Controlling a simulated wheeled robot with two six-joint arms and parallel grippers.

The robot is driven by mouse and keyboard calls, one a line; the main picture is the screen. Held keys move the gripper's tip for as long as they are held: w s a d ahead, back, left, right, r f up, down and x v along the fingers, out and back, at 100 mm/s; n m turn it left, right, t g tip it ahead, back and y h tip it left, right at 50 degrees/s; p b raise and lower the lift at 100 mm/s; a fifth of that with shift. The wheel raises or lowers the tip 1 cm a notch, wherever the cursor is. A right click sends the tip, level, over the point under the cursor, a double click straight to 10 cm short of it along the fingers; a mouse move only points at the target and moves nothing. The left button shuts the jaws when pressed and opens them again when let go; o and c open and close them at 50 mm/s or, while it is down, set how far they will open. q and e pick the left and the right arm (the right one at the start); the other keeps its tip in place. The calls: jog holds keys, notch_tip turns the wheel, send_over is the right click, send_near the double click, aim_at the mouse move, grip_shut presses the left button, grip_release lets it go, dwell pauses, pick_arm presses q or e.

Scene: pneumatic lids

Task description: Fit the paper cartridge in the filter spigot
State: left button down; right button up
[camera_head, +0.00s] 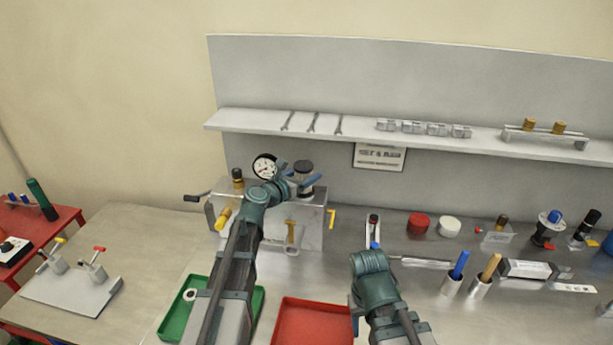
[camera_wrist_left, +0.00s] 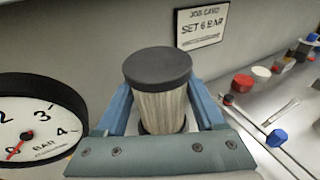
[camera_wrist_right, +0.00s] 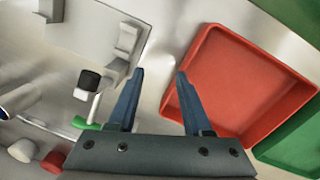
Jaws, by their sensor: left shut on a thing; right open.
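My left gripper (camera_head: 302,182) is shut on the paper cartridge (camera_wrist_left: 162,108), a pale pleated cylinder with a black cap, held upright between the blue fingers. In the head view the black cap of the cartridge (camera_head: 304,166) shows over the right part of the grey station block (camera_head: 309,222). The filter spigot is not visible; the cartridge and gripper cover the area below, so I cannot tell whether they touch. My right gripper (camera_wrist_right: 160,85) is open and empty, beside the red tray (camera_wrist_right: 240,85). In the head view its fingers are mostly hidden by its own arm.
A pressure gauge (camera_head: 265,166) stands just left of the cartridge. The shelf (camera_head: 360,127) with wrenches runs behind. A green tray (camera_head: 180,307) lies at front. Red and white caps (camera_head: 419,224) and several fittings stand on the right bench. A yellow lever (camera_head: 331,218) is at the block's right.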

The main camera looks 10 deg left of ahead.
pick_arm(q)
grip_release()
jog(key=shift+a, duration=0.1)
jog(key=p+v, duration=0.2)
jog(key=v, duration=1.1)
jog(key=shift+s, duration=0.4)
pick_arm(e)
notch_tip(320, 180, up, 2)
jog(key=shift+r, duration=0.2)
pick_arm(q)
jog(key=shift+a+r, duration=0.1)
